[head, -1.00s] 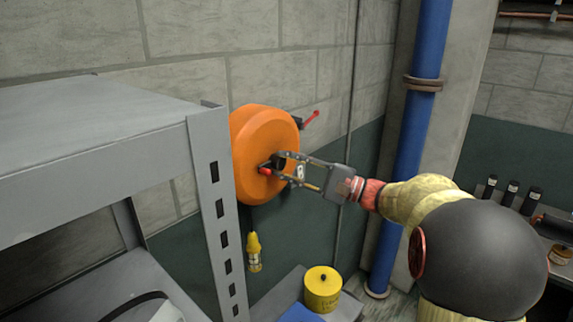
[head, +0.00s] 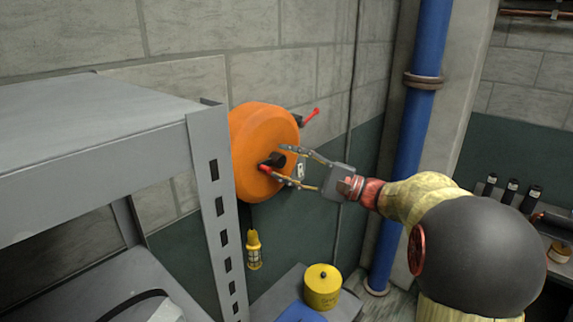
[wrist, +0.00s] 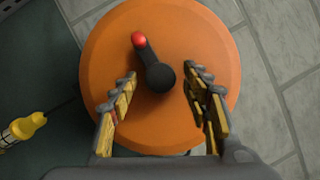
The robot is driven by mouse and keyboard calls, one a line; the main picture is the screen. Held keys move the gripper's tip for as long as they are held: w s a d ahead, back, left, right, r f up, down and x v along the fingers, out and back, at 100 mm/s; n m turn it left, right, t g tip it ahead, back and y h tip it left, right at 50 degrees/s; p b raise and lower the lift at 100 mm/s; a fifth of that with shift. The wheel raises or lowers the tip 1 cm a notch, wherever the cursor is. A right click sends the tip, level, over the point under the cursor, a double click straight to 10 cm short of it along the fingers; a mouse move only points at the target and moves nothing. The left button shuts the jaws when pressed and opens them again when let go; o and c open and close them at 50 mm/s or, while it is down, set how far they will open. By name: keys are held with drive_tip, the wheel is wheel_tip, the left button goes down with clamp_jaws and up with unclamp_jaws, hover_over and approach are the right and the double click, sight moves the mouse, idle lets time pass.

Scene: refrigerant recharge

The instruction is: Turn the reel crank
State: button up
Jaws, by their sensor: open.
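The orange reel (head: 257,135) is mounted on the block wall, and its round face fills the middle of the wrist view (wrist: 110,50). Its crank is a short dark arm (wrist: 152,62) with a black hub (wrist: 160,78) and a red knob (wrist: 138,40). In the wrist view the knob points up and slightly left of the hub. My gripper (wrist: 158,78) is open in front of the reel face, one finger on each side of the hub, with visible gaps. In the head view my gripper (head: 275,162) is at the crank, and the red knob (head: 264,169) shows at the lower finger.
A grey metal shelf (head: 205,165) stands close on the left. A yellow lamp (head: 253,250) hangs below the reel. A yellow canister (head: 322,287) stands below. A blue pipe (head: 412,140) runs up the wall at right. A red lever (head: 310,116) sticks out behind the reel.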

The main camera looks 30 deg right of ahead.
drive_tip(key=v, duration=1.2)
drive_tip(key=shift+r, duration=0.15)
